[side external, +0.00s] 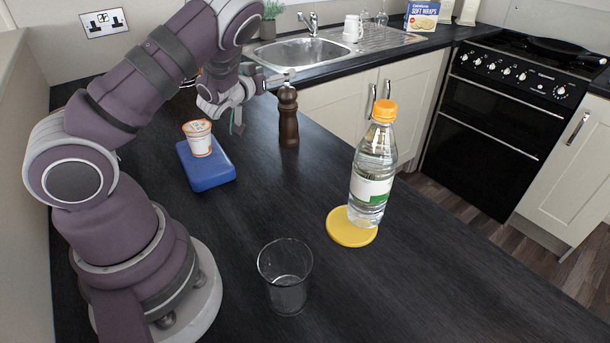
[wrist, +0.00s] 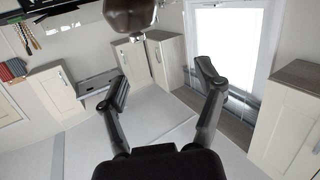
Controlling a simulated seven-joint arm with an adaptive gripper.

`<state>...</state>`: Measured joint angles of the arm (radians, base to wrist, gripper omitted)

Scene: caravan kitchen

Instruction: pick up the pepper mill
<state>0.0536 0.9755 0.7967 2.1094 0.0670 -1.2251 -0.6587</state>
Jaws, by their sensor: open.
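The dark brown pepper mill (side external: 288,122) stands upright on the dark worktop, behind the blue block and left of the bottle. My gripper (side external: 264,88) is at the height of the mill's top, close to its left side; I cannot tell whether it touches the mill. In the wrist view my gripper (wrist: 162,84) is open, its two fingers spread with nothing between them. A brown rounded part, apparently the mill (wrist: 130,14), shows at the top edge of that view, beyond the fingertips; the rest of it is out of frame.
A white and orange cup (side external: 198,138) sits on the blue block (side external: 207,180) left of the mill. A water bottle (side external: 373,165) stands on a yellow disc (side external: 350,238). An empty glass (side external: 286,275) is in front. The worktop between mill and glass is clear. The sink (side external: 306,52) lies behind.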

